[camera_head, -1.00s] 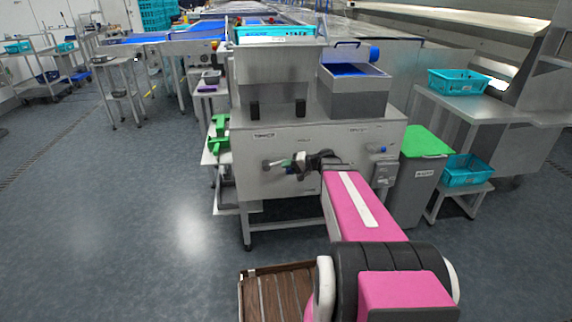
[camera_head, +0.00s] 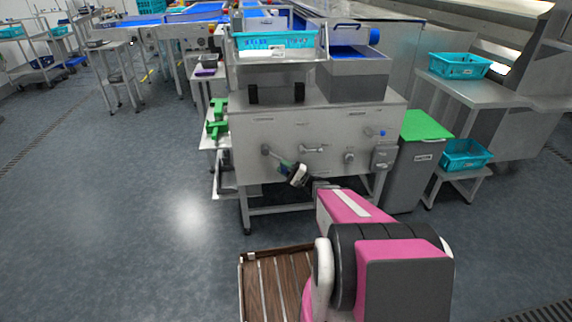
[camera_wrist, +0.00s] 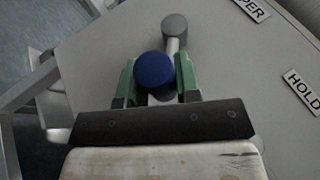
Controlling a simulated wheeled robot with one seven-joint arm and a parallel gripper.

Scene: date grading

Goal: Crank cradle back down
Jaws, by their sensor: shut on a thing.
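The crank is on the front panel of the grey metal machine (camera_head: 330,130). Its blue knob (camera_wrist: 154,69) sits between the green fingertips of my gripper (camera_wrist: 158,78) in the wrist view. My gripper is shut on this knob, and the crank arm (camera_wrist: 173,45) runs up to a grey hub (camera_wrist: 174,25). In the head view my gripper (camera_head: 288,170) is low, below and right of the crank's hub (camera_head: 266,150). The metal cradle (camera_head: 275,72) on top of the machine carries a teal crate (camera_head: 275,42), which looks about level.
A metal hopper (camera_head: 355,75) stands right of the cradle. Other handles (camera_head: 312,149) lie right of the crank. A bin with a green lid (camera_head: 426,125) and a stool with a teal crate (camera_head: 466,155) stand at the right.

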